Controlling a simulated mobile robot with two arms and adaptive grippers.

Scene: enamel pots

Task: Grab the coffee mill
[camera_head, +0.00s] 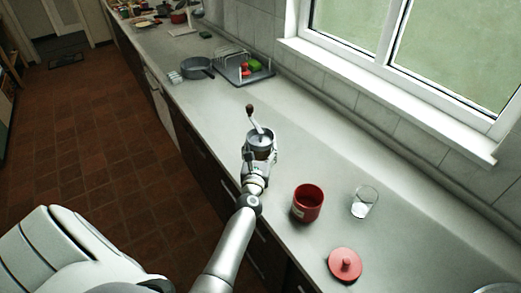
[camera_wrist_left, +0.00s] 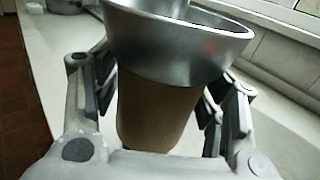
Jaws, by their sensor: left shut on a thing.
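The coffee mill (camera_head: 261,141) has a metal bowl top and a crank with a dark knob. It is at the counter's front part in the head view. In the left wrist view the mill's brown body (camera_wrist_left: 152,112) and flared metal bowl fill the middle. My left gripper (camera_head: 259,154) is shut on the mill, with its fingers on both sides of the brown body. The mill looks upright. Its base is hidden, so I cannot tell whether it touches the counter. My right gripper is not in view.
A red pot (camera_head: 307,203), a clear glass (camera_head: 364,201) and a red lid (camera_head: 345,264) are on the counter to the right of my left arm. A grey pan (camera_head: 197,68) and a dish rack (camera_head: 246,72) stand farther back. The counter between mill and pan is clear.

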